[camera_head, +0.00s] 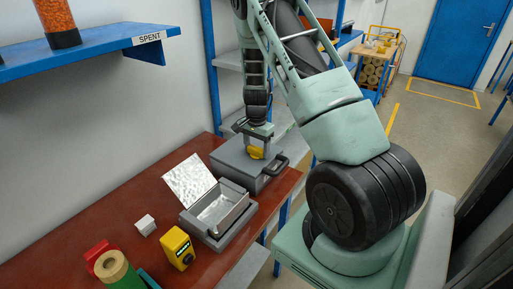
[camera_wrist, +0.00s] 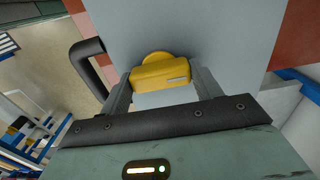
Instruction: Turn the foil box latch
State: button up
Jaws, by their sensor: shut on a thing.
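The foil box is the grey closed box (camera_head: 232,158) with a dark side handle, at the far end of the red-brown bench. A yellow latch (camera_head: 256,153) sits on its top. In the wrist view the yellow latch (camera_wrist: 162,72) lies between my two fingers, over the grey box top (camera_wrist: 205,40). My gripper (camera_head: 257,144) points down at the box and is shut on the latch, one finger on each side. The latch's round base shows just beyond its bar. How far the latch is turned I cannot tell.
An open metal box (camera_head: 217,212) with a raised foil-like lid stands nearer on the bench (camera_head: 75,234). The dark handle (camera_wrist: 88,66) is close to my gripper. A blue shelf (camera_head: 95,57) hangs above left.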

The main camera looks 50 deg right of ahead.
aim_at(257, 148)
jog(key=shift+n+b, duration=0.3)
jog(key=shift+n, duration=0.1)
jog(key=n+b, duration=0.2)
jog(key=n, duration=0.1)
jog(key=shift+f+n, duration=0.1)
jog(key=shift+n, duration=0.2)
jog(key=n+b, duration=0.2)
jog(key=n, duration=0.2)
jog(key=shift+n+b, duration=0.3)
jog(key=shift+b, duration=0.1)
jog(key=n+b, duration=0.1)
jog(key=n, duration=0.3)
jog(key=shift+n, duration=2.5)
jog(key=o, duration=1)
notch_tip(257, 148, up, 18)
jog(key=b, duration=0.3)
jog(key=shift+f, duration=0.1)
